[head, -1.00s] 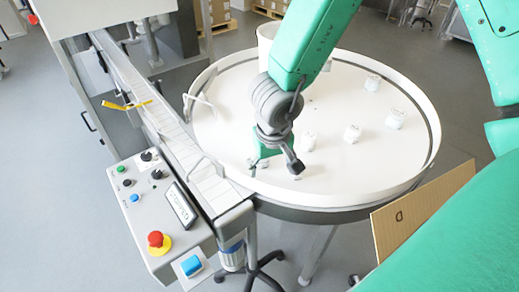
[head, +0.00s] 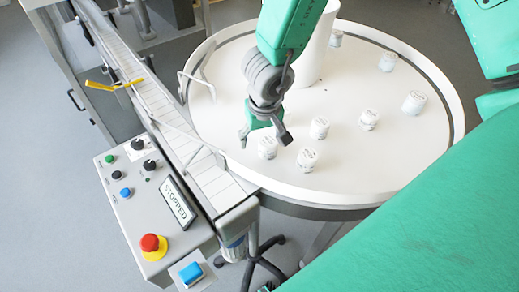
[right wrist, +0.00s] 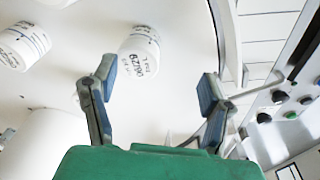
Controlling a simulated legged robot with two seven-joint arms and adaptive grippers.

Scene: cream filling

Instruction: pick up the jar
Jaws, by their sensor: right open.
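Several small white jars with printed labels and lids stand on the round white table (head: 225,85). The nearest jar (head: 267,147) is just below my right gripper (head: 265,139). That gripper is open and empty, pointing down, its two fingers apart. In the right wrist view a jar (right wrist: 138,52) lies beyond the fingertips, closer to the left-hand finger and not between the pads. Another jar (head: 307,158) stands close by to the right. My left gripper is not in view.
A conveyor (head: 165,110) with side rails meets the table at the left. A control panel (head: 155,205) with an emergency button (head: 151,243) and a display reading STOPPED stands at the front left. A white cylinder (head: 318,50) stands at the table's middle. More jars (head: 368,119) stand to the right.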

